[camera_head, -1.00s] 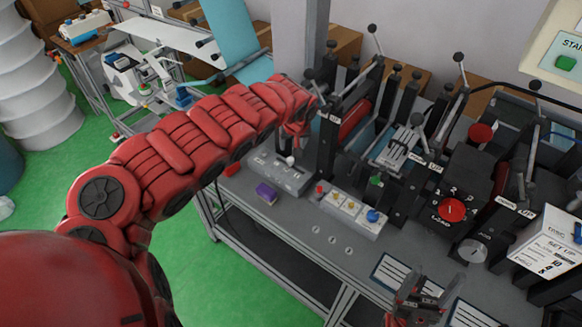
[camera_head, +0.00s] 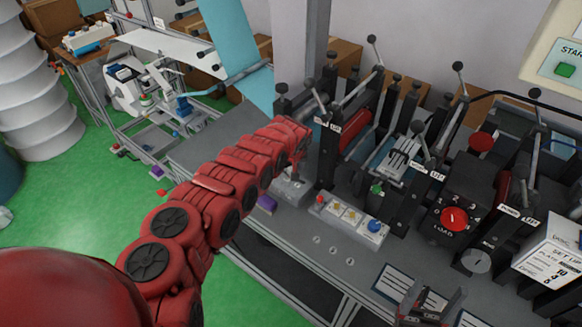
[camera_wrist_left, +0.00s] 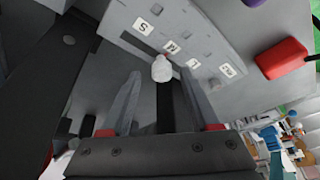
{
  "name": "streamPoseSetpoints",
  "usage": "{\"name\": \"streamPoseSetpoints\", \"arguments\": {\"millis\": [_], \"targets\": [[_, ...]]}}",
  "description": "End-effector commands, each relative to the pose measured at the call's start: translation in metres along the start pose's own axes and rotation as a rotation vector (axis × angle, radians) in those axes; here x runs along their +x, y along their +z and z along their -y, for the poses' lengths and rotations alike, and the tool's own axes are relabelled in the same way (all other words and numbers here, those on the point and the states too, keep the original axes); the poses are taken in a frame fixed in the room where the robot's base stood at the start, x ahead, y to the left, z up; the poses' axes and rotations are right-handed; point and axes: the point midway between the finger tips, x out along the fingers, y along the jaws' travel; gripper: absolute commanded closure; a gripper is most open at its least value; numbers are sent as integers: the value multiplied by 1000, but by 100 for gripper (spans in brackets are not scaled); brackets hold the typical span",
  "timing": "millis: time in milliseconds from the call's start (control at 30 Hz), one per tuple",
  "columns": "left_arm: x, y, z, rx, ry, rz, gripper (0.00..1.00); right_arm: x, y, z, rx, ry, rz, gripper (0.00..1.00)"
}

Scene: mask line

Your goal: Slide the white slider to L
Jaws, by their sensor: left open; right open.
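The white slider (camera_wrist_left: 161,69) is a round knob on a grey panel (camera_head: 283,191) with small letter labels. My right gripper (camera_head: 430,301) is open and empty at the bottom, over the table front.
A purple block (camera_head: 266,204) lies beside the panel; a red block (camera_wrist_left: 282,58) shows in the wrist view. A button box (camera_head: 348,217) stands to the right. Black upright frames with levers (camera_head: 330,135) rise close behind my left gripper. The table front (camera_head: 300,235) is mostly clear.

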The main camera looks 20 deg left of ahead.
Motion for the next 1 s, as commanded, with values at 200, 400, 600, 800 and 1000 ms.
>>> {"name": "streamPoseSetpoints", "arguments": {"millis": [200,400,600,800,1000], "targets": [[6,1,3,0,-5,1,38,0,0,0,0,0,0,29],[5,1,2,0,-4,0,40,0,0,0,0,0,0,29],[5,1,2,0,-4,0,76,0,0,0,0,0,0,29],[5,1,2,0,-4,0,100,0,0,0,0,0,0,29],[5,1,2,0,-4,0,100,0,0,0,0,0,0,29]]}}
